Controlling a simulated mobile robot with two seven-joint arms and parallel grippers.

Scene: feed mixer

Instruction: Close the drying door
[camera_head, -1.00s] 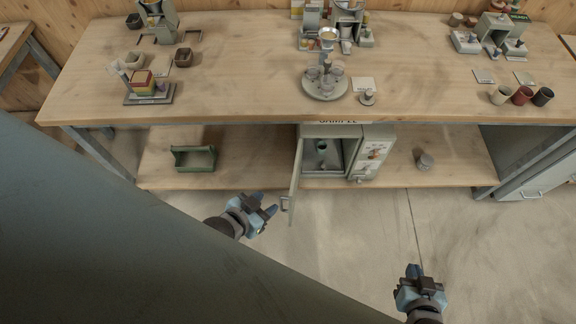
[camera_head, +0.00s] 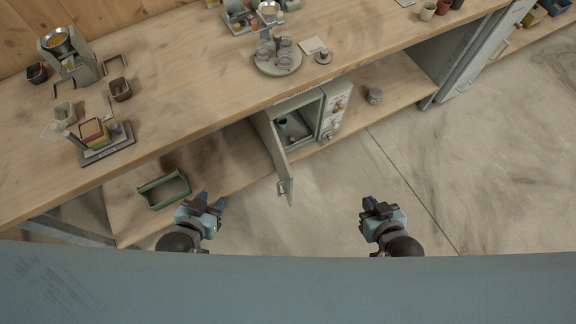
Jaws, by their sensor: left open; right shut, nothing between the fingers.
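The drying door (camera_head: 275,150) is a pale grey-green panel, hinged at the left of a small cabinet (camera_head: 330,117) on the lower shelf. It stands wide open, swung out past the shelf's front edge, with a handle (camera_head: 283,187) near its free end. The cabinet's inside (camera_head: 295,126) shows, with a small dark round thing in it. My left gripper (camera_head: 210,200) is open and empty, left of the door and apart from it. My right gripper (camera_head: 373,204) is shut and empty, over the floor to the right of the door.
A green open tray (camera_head: 164,190) sits on the lower shelf (camera_head: 225,165) left of the cabinet. A small grey pot (camera_head: 375,96) stands right of it. The workbench top (camera_head: 190,60) overhangs the shelf. The concrete floor (camera_head: 325,190) between my grippers is clear.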

